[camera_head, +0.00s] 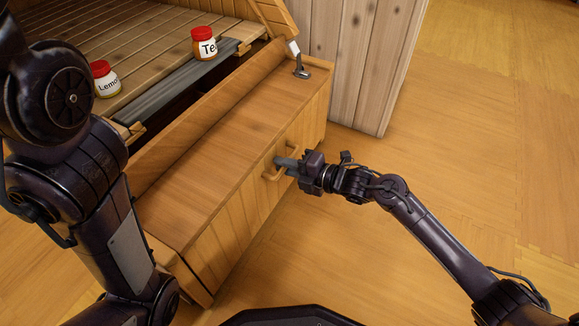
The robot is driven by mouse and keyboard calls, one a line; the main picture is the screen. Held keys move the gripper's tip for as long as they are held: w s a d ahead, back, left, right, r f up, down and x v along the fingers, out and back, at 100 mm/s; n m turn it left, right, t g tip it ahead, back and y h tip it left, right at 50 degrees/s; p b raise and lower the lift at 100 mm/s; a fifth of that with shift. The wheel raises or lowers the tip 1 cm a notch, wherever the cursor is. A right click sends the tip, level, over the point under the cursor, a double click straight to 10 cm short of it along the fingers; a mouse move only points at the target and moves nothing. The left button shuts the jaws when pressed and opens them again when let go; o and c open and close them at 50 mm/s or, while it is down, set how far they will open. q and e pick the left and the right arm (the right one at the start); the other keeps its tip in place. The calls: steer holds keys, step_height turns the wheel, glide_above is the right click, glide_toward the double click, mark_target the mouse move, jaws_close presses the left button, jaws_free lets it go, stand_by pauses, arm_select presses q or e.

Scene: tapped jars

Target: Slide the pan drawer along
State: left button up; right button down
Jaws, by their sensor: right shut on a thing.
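The pan drawer (215,160) is a long wooden drawer that stands out from the wooden cabinet, with a plank front facing right. A wooden handle (268,176) sits on its front. My right gripper (284,165) is at this handle, its fingers shut on it; the exact contact is partly hidden by the fingers. My left arm fills the left side of the view and covers the near left part of the cabinet. The left gripper does not show.
Two jars with red lids, one marked "Lemo" (107,85) and one marked "Te" (205,47), stand on the slatted top (130,40). A metal latch (301,70) is at the drawer's far corner. A plank panel (350,60) stands behind. The floor at right is clear.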

steer(key=shift+a, duration=0.1)
steer(key=c, duration=1.8)
jaws_free()
steer(key=shift+w+a, duration=0.1)
steer(key=shift+r, duration=0.1)
steer(key=shift+d+r+p, duration=0.1)
steer(key=shift+d+p, duration=0.1)
steer(key=shift+p, duration=0.15)
steer(key=p+v, duration=0.3)
steer(key=v, duration=0.4)
steer(key=shift+s+d+p, duration=0.25)
steer(key=shift+p, duration=0.15)
